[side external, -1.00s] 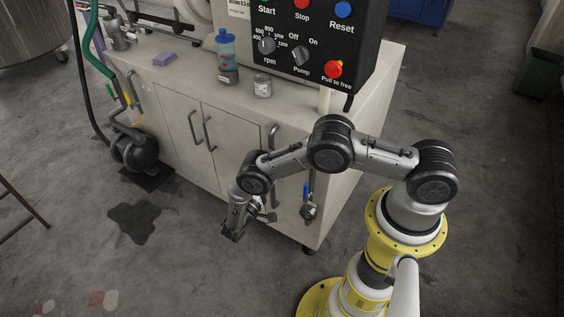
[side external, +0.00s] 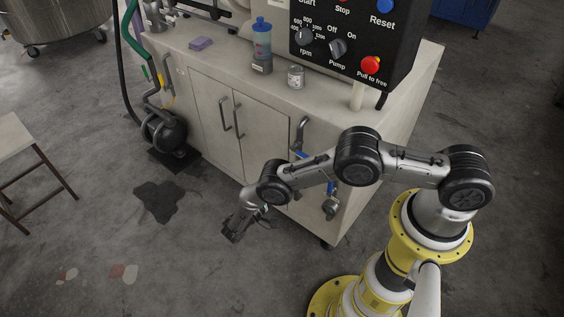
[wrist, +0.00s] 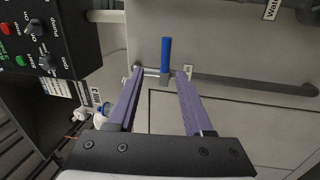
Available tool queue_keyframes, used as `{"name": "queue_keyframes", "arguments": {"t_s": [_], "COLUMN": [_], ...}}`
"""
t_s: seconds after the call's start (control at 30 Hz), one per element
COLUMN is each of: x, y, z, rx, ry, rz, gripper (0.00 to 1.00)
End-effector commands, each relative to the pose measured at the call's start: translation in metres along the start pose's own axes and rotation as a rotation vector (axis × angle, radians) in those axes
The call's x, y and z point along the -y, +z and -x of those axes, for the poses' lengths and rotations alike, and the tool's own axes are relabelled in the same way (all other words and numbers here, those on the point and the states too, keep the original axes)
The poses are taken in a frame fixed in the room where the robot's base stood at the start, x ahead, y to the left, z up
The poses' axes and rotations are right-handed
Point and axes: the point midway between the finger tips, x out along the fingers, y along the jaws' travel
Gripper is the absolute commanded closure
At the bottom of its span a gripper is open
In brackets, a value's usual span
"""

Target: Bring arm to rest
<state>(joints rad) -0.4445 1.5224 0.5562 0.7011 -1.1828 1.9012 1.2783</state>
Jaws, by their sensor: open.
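My gripper (side external: 236,232) hangs at the end of my bent arm, in front of the cabinet's (side external: 255,130) doors and above the floor. In the wrist view its two purple-grey fingers (wrist: 160,75) stand apart with nothing held between them. A blue-handled valve (wrist: 165,57) shows beyond the fingertips there. I cannot tell how far it is from them. In the side external view a blue-handled valve (side external: 331,205) is on the cabinet's end, right of my gripper.
A control panel (side external: 352,40) with knobs and buttons stands over the cabinet top. A blue-capped bottle (side external: 261,48), a small can (side external: 296,77) and a purple sponge (side external: 201,43) sit there. A pump (side external: 165,132), dark stain (side external: 160,200) and stool (side external: 20,150) are left. Floor below my gripper looks clear.

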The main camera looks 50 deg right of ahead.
Motion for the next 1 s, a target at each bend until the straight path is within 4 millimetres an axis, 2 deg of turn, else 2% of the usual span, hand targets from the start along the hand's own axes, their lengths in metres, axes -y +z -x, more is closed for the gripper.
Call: {"name": "queue_keyframes", "arguments": {"t_s": [0.1,0.2,0.33,0.47,0.63,0.77,1.0], "x": [-0.047,-0.098,-0.161,-0.219,-0.288,-0.334,-0.403], "y": [-0.037,-0.063,-0.081,-0.086,-0.076,-0.057,-0.001], "z": [-0.005,-0.017,-0.037,-0.061,-0.092,-0.115,-0.147], "rx": [0.053,0.111,0.193,0.271,0.354,0.402,0.446], "ry": [-0.052,-0.095,-0.166,-0.257,-0.396,-0.516,-0.762], "rz": [-0.104,-0.182,-0.262,-0.316,-0.358,-0.380,-0.412], "gripper": [0.49,0.49,0.49,0.49,0.49,0.49,0.49]}}
